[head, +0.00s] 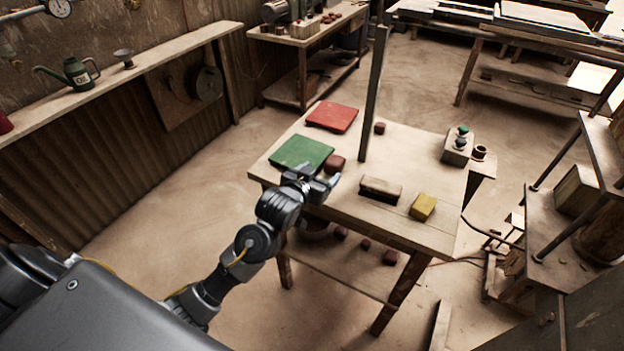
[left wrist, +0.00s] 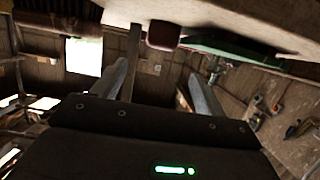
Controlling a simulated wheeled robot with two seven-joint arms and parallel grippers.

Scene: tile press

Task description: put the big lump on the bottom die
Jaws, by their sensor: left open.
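A big red-brown lump (head: 335,164) sits on the wooden table beside the right corner of a green slab (head: 302,153). The lump also shows in the left wrist view (left wrist: 163,34), beyond the fingers and near the picture's top. A smaller lump (head: 379,127) lies farther back by the upright post. My left gripper (head: 322,186) is at the table's near left edge, just in front of the big lump. Its fingers are spread and empty in the left wrist view (left wrist: 160,88). I cannot tell which part is the bottom die. My right gripper is out of view.
A red slab (head: 332,116) lies behind the green one. A tall dark post (head: 374,95) rises from the table. Several lumps (head: 390,257) lie on the lower shelf.

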